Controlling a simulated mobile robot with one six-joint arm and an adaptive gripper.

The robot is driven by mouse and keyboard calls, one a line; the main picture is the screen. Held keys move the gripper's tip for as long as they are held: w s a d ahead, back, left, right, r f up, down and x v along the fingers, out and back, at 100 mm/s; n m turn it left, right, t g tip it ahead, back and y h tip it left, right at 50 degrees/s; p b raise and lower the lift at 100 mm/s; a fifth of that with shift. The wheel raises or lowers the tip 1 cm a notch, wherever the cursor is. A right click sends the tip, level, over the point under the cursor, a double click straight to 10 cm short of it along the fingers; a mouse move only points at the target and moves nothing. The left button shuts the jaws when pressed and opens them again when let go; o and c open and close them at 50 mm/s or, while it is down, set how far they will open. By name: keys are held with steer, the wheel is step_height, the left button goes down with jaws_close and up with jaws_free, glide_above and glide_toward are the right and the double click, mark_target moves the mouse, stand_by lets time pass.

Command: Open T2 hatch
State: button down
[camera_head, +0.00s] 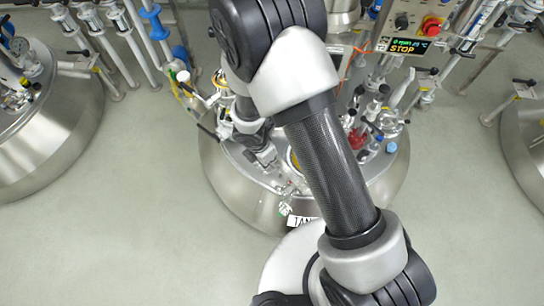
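A steel tank (245,198) stands in the middle of the picture. A label on its front edge (301,221) reads "TAN", and the rest is hidden behind my arm. My arm crosses over the tank from the lower right to the top. My gripper (272,164) points down over the left part of the tank top, close to its fittings. The gripper is small and partly covered, so I cannot tell whether its fingers are open or touching anything. A bit of a yellow ring (294,160) shows beside my arm. The hatch itself is not clearly visible.
A control box with a red button (432,26) and a "STOP" display (409,45) stands behind the tank. Glass and metal fittings (372,125) crowd the tank's right side. Other tanks stand at left (55,130) and right (530,140). The floor in front is clear.

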step_height(320, 180, up, 8)
steer(key=s+a+p, duration=0.1)
steer(key=p, duration=0.2)
steer(key=shift+a, duration=0.2)
